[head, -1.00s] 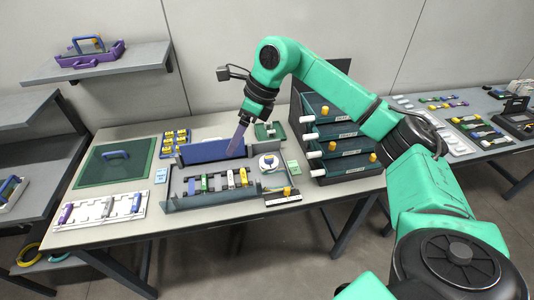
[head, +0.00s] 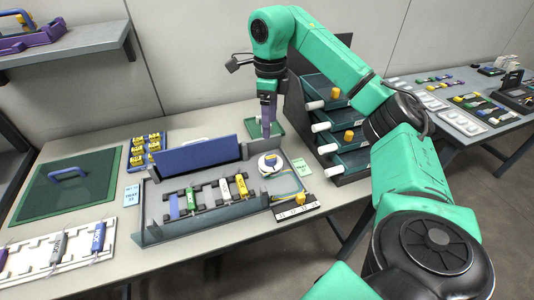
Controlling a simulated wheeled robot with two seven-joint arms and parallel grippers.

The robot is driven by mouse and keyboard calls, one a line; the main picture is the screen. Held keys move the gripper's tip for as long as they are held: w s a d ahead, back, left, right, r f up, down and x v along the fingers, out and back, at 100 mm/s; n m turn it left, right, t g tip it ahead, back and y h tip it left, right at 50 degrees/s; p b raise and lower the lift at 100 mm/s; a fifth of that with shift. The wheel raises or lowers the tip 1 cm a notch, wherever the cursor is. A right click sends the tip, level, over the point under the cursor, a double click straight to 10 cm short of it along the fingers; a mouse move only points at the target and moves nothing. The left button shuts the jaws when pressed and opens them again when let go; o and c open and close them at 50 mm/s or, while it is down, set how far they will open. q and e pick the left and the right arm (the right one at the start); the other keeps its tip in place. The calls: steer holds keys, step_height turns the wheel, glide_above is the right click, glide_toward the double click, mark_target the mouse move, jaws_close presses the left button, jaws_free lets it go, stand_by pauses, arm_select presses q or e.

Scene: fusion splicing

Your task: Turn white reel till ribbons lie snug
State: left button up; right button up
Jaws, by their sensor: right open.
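My right gripper (head: 266,133) points down behind the reel, over the small green tray (head: 252,130), apart from the reel. It is open and appears empty. My left gripper is not in view.
A raised blue lid (head: 198,156) stands at the back of the splice tray. Coloured modules lie inside it. A drawer rack (head: 340,140) with white handles stands close on the right. A green mat (head: 70,185) lies at the left. A green card (head: 302,168) lies beside the reel.

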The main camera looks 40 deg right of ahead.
mark_target(270, 157)
step_height(270, 157, down, 12)
steer(key=shift+s+r+b, duration=0.1)
steer(key=shift+s+b, duration=0.05)
steer(key=shift+b, duration=0.5)
jaws_close()
